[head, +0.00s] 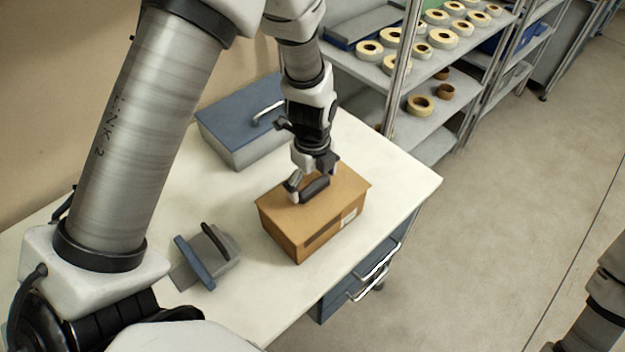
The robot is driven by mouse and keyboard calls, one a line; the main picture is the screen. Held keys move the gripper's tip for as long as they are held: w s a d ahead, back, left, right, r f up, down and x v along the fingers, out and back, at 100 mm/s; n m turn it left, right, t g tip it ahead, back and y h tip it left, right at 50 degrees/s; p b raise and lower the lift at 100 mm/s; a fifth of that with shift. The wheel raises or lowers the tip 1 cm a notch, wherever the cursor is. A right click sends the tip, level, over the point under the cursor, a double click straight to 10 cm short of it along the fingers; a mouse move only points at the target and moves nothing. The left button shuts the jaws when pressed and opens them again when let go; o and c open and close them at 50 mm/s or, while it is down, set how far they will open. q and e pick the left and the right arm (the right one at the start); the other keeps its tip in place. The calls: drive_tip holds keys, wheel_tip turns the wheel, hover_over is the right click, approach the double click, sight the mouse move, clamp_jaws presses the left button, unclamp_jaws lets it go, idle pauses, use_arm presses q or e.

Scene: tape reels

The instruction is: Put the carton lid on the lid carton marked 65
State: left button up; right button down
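A brown carton (318,237) stands upright on the white table. A brown lid (345,186) with a dark handle (316,188) lies on top of it, seemingly level. A dark strip and a small white label show on the carton's near side; the label is too small to read, so I cannot confirm the 65. My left gripper (311,179) is right above the lid, by the handle, with its fingers spread apart. I cannot tell whether the fingers touch the lid. My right gripper is out of view; only part of the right arm shows at the lower right.
A blue-lidded grey box (243,122) stands behind on the table (395,180). A grey and blue tape dispenser-like tool (207,256) lies at the left front. Shelves (385,77) with several tape reels stand at the back right. The floor to the right is clear.

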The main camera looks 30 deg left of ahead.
sight(313, 184)
use_arm(q)
drive_tip(key=shift+s+d+r, duration=0.1)
drive_tip(key=shift+s+r, duration=0.05)
drive_tip(key=shift+r, duration=0.05)
wheel_tip(313, 184, up, 12)
idle(0.4)
drive_tip(key=shift+f, duration=0.2)
idle(0.4)
